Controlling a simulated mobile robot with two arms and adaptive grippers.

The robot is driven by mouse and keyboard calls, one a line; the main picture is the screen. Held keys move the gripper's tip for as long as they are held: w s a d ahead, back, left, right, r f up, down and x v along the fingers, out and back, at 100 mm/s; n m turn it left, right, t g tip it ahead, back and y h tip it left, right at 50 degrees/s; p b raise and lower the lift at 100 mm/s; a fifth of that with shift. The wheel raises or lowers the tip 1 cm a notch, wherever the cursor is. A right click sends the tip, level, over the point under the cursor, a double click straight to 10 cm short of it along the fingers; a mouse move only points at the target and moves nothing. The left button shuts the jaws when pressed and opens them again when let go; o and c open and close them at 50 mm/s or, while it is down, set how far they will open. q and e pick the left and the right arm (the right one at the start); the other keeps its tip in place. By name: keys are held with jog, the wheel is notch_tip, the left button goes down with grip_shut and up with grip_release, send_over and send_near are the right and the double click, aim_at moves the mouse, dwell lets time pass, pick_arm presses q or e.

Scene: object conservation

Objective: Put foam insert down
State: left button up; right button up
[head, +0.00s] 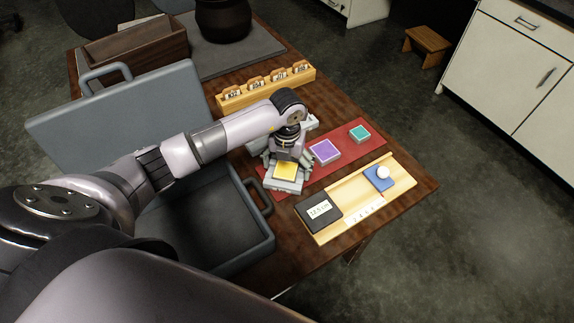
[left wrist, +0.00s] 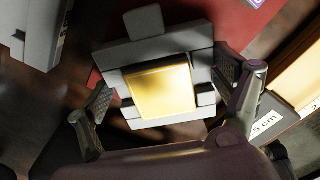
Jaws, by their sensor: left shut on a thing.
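The grey foam insert (head: 288,186) has a yellow square piece (head: 285,170) in its middle. It is at the left end of the red mat (head: 343,138), beside the open grey case (head: 262,238). My left gripper (head: 288,164) is shut on the insert. In the left wrist view the gripper (left wrist: 170,100) has one finger on each side of the insert (left wrist: 172,44), with the yellow piece (left wrist: 160,90) facing up. Part of the red mat shows behind it. I cannot tell whether the insert touches the surface below. My right gripper is not in view.
A purple block (head: 325,151) and a green block (head: 359,133) are on the mat. A wooden board (head: 345,190) holds a dark labelled block (head: 318,211) and a blue block with a white ball (head: 380,178). A yellow rack (head: 265,88) with numbered tags stands behind.

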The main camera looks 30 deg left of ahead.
pick_arm(q)
jog(key=shift+f, duration=0.15)
jog(key=o, duration=1)
jog(key=shift+r, duration=0.45)
notch_tip(320, 180, up, 12)
jog(key=shift+f+b, duration=0.25)
jog(key=shift+b, duration=0.55)
